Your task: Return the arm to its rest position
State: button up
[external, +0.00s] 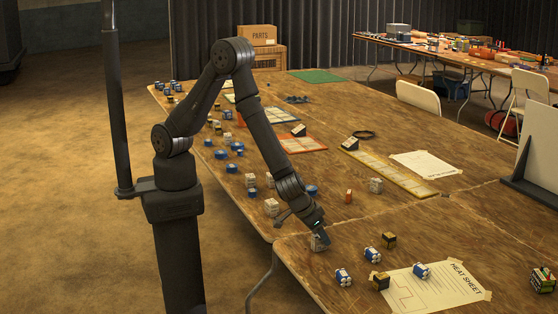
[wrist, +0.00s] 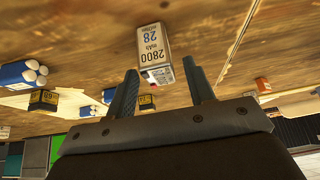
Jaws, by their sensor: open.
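My arm reaches out over the wooden table, bent down at the elbow and not folded in. My gripper (external: 318,236) is low over the table near the seam between two table sections. In the wrist view its two fingers (wrist: 162,82) are apart, with nothing gripped between them. A pale battery pack (wrist: 153,48) marked 2800 mAh 28 is just beyond the fingertips, in line with the gap. In the external view a pale pack (external: 320,244) shows right at the gripper, partly hidden by it. I cannot tell whether a finger touches it.
Blue-and-white packs (external: 343,277) and dark yellow-marked packs (external: 389,240) stand nearby, around the heat sheet (external: 445,286). More packs and blue items (external: 236,146) line the table's left side. A dark upright pole (external: 114,100) is left of my base.

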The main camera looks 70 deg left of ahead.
notch_tip(320, 180, up, 3)
jog(key=shift+r, duration=0.1)
jog(key=s+d+r, duration=0.2)
jog(key=s+r, duration=0.5)
jog(key=s, duration=0.4)
jog(key=w+a+n+y, duration=0.15)
jog(key=w+a, duration=0.35)
jog(key=w, duration=0.5)
jog(key=w+a+n, duration=0.2)
jog(key=w+a, duration=0.3)
jog(key=w, duration=0.5)
jog(key=w+a+n+y, duration=0.1)
jog(key=w+a+n, duration=0.1)
jog(key=w+a, duration=1.2)
jog(key=shift+a+f+g, duration=0.4)
jog(key=shift+a, duration=0.7)
